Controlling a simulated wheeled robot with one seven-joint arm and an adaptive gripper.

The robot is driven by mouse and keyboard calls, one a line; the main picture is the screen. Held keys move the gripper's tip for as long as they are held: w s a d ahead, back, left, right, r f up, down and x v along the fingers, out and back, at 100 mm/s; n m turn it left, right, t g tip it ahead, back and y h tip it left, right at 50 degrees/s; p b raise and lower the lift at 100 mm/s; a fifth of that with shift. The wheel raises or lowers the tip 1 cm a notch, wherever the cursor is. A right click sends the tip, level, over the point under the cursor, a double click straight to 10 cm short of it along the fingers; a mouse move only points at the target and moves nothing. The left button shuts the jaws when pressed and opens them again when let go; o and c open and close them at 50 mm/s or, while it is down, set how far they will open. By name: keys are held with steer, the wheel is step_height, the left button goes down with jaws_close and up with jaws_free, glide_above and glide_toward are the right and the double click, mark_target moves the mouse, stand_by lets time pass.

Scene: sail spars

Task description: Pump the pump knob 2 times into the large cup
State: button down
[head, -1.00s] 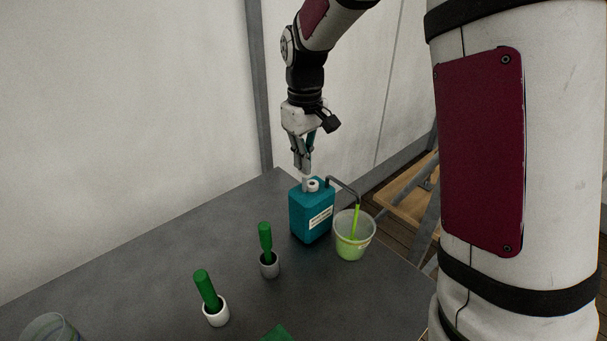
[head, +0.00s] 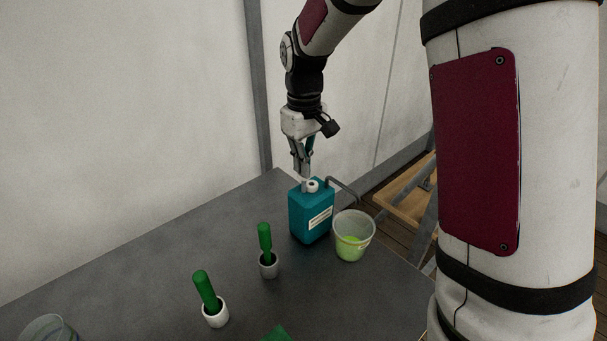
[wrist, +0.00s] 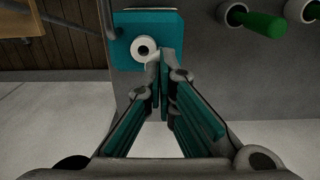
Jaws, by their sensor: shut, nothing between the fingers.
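A teal pump bottle (head: 309,217) with a label stands on the grey table. Its pump top shows a pale ring (head: 312,186), also seen in the wrist view (wrist: 143,48). A thin grey spout (head: 343,186) bends from the bottle out to the right over the large cup. The large cup (head: 354,228) is a clear tub to the right of the bottle with green liquid in its bottom. No stream shows from the spout. My gripper (head: 304,177) is shut and empty, pointing down at the bottle's top beside the ring. Whether the fingertips touch the knob cannot be told.
Two small pots, one white (head: 215,314) and one grey (head: 268,267), hold green sticks nearer the front. A clear container (head: 50,330) is at the front left. A wooden trestle (head: 408,195) stands beyond the table's right edge.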

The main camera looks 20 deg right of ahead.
steer(key=shift+r+p, duration=0.7)
steer(key=shift+r, duration=1.85)
steer(key=shift+r+p, duration=0.75)
steer(key=shift+r, duration=2.25)
steer(key=s+r+m+t, duration=0.1)
steer(key=s+r, duration=0.3)
steer(key=s, duration=0.3)
steer(key=s+r+m+t, duration=0.15)
steer(key=s+r, duration=0.25)
steer(key=s, duration=0.4)
steer(key=s+f+m+t, duration=0.2)
steer(key=s+t, duration=0.1)
steer(key=s, duration=1)
steer(key=shift+s+f, duration=0.2)
steer(key=shift+f, duration=0.1)
